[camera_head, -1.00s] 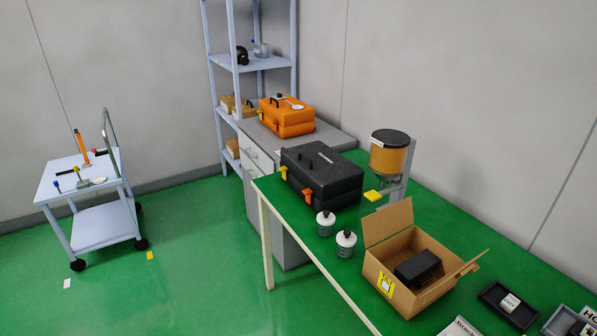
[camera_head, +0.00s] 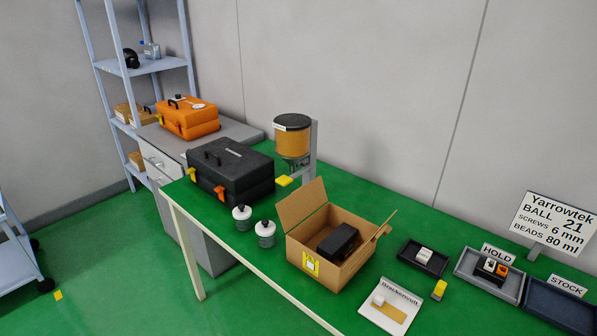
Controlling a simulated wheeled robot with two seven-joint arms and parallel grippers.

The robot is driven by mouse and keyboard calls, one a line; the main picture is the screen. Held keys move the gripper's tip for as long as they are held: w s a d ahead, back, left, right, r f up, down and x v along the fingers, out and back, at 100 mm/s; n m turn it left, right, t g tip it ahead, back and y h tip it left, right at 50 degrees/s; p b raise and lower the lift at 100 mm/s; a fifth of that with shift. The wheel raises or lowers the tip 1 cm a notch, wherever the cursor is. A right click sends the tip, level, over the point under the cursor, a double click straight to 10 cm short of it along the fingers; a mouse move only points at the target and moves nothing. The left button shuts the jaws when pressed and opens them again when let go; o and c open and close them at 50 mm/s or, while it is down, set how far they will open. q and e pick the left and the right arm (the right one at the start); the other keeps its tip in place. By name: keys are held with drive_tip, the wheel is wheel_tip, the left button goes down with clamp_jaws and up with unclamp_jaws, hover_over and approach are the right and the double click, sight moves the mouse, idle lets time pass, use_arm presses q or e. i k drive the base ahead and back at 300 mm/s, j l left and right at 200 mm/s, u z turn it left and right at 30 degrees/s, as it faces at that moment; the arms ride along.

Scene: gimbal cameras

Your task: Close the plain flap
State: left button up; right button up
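An open cardboard box (camera_head: 338,287) stands on the green table in the head view. A plain flap (camera_head: 302,205) stands up at its left back side. Another flap (camera_head: 370,240) sticks up and outward at its right side, with a small notch or tab near its end. A black block-like item (camera_head: 338,241) lies inside the box. A yellow and white label (camera_head: 311,264) is on the front wall. Neither of my grippers is in view.
Two white-topped bottles (camera_head: 265,233) stand left of the box, with a black case (camera_head: 232,172) behind them. A dispenser (camera_head: 292,140) stands behind the box. A dark tray (camera_head: 423,257), a card (camera_head: 390,305) and the HOLD tray (camera_head: 488,276) lie to the right.

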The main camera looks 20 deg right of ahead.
sight(374, 241)
drive_tip(key=k+l+z, duration=0.15)
drive_tip(key=l, duration=0.2)
drive_tip(key=k+l+z, duration=0.15)
drive_tip(key=l, duration=0.2)
drive_tip(key=k+l+z, duration=0.15)
drive_tip(key=l, duration=0.25)
drive_tip(key=i+j+z, duration=0.1)
drive_tip(key=j, duration=0.3)
drive_tip(key=i+j+z, duration=0.15)
drive_tip(key=j, duration=0.3)
drive_tip(key=j+z, duration=0.1)
drive_tip(key=j, duration=0.3)
drive_tip(key=i, duration=0.05)
